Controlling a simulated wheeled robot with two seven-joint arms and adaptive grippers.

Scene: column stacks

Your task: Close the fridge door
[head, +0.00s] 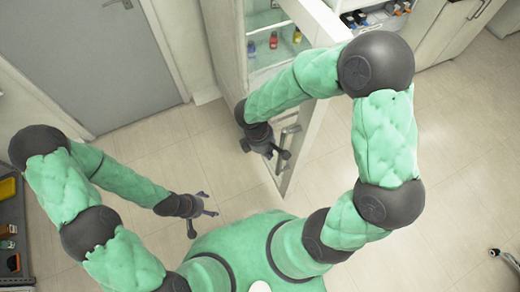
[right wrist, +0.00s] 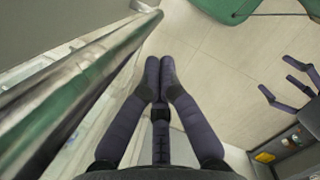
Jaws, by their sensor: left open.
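The fridge (head: 265,22) stands at the top middle of the head view, with its lit inside and glass shelves showing. Its white door (head: 312,128) is swung open toward me. A metal bar handle (head: 291,130) is on the door; a long shiny bar, likely this handle, fills the left of the right wrist view (right wrist: 75,90). My right gripper (head: 281,154) is beside the handle on the fridge-interior side. Its dark fingers (right wrist: 160,75) come together at the tips with nothing seen between them. My left gripper (head: 205,208) is open and empty over the floor, away from the door.
Small coloured bottles (head: 273,40) stand on a fridge shelf. A grey room door (head: 85,60) is at the upper left. Shelving with dark items (head: 360,17) and cabinets stand at the upper right. A dark rack (head: 10,235) is at the left edge. The tiled floor (head: 465,150) is mostly clear.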

